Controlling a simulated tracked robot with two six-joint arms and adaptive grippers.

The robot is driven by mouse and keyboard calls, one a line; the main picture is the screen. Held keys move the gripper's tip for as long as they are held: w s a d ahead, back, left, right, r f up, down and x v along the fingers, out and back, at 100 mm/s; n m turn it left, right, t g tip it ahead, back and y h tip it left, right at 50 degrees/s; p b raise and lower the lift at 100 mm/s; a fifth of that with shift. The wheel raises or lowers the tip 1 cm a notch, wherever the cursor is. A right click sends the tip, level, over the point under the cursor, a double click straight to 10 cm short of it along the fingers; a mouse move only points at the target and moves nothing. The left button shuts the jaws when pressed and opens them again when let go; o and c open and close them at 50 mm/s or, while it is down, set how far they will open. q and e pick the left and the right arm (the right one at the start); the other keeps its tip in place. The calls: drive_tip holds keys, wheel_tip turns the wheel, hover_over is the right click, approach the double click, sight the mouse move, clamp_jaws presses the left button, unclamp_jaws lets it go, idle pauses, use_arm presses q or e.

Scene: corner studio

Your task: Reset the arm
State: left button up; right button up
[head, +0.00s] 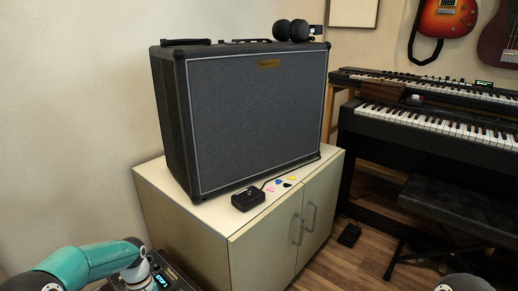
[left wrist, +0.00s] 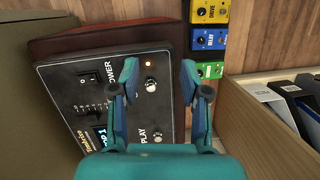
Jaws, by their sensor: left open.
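My left arm (head: 85,262), teal and grey, comes in at the lower left of the head view. Its gripper is not clearly seen there. In the left wrist view, my left gripper (left wrist: 158,82) is open, with its two teal fingers apart and nothing between them but the view of a black control unit (left wrist: 70,75) behind. The unit has a POWER switch, sliders, knobs, a lit orange lamp and a small blue display. I cannot tell how far the fingertips are from its face. My right gripper is not in view; only a grey rounded part (head: 464,284) shows at the bottom edge.
A large amplifier (head: 255,115) stands on a white cabinet (head: 250,250), with a small black pedal (head: 248,199) and several picks before it. Keyboards (head: 430,120) stand at right, a bench (head: 460,210) before them. Coloured pedals (left wrist: 210,38) and a wooden box (left wrist: 262,125) lie beside the unit.

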use_arm(q)
drive_tip(key=s+d+f+m+h, duration=0.1)
drive_tip(key=s+d+f+m, duration=0.1)
drive_tip(key=s+d+f, duration=0.35)
drive_tip(key=s+d+f+m+t+h, duration=0.1)
drive_tip(key=s+d+f, duration=0.2)
drive_tip(key=s+d, duration=0.55)
drive_tip(key=s+d+f+m+h, duration=0.1)
drive_tip(key=s+d+f+m, duration=0.2)
drive_tip(key=s, duration=0.8)
drive_tip(key=w+r+t+p, duration=0.2)
drive_tip(key=w+r+p, duration=0.1)
drive_tip(key=r+p, duration=3.4)
drive_tip(key=shift+w+a+r+p, duration=0.15)
drive_tip(key=shift+w+a+p, duration=0.05)
drive_tip(key=shift+p, duration=0.45)
